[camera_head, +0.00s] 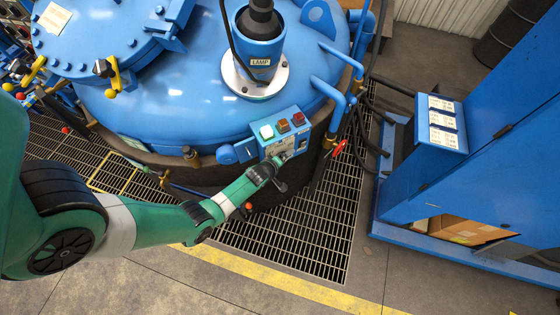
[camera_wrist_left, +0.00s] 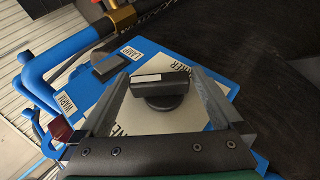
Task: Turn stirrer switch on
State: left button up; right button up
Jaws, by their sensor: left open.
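The black stirrer switch knob (camera_wrist_left: 162,86) sits on a pale label plate (camera_wrist_left: 178,130) on the blue control box in the left wrist view. Its grip bar lies crosswise and has a white mark on it. My left gripper (camera_wrist_left: 160,90) is open, with one finger on each side of the knob. I cannot tell whether the fingers touch it. The knob is hidden there. My right gripper is not in view.
A black lamp switch (camera_wrist_left: 109,68) is beside the stirrer knob. A blue cabinet (camera_head: 490,150) stands farther right.

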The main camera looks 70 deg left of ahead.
pick_arm(q)
jog(key=p+v, duration=0.4)
jog(key=v, duration=0.7)
jog(key=shift+s, duration=0.1)
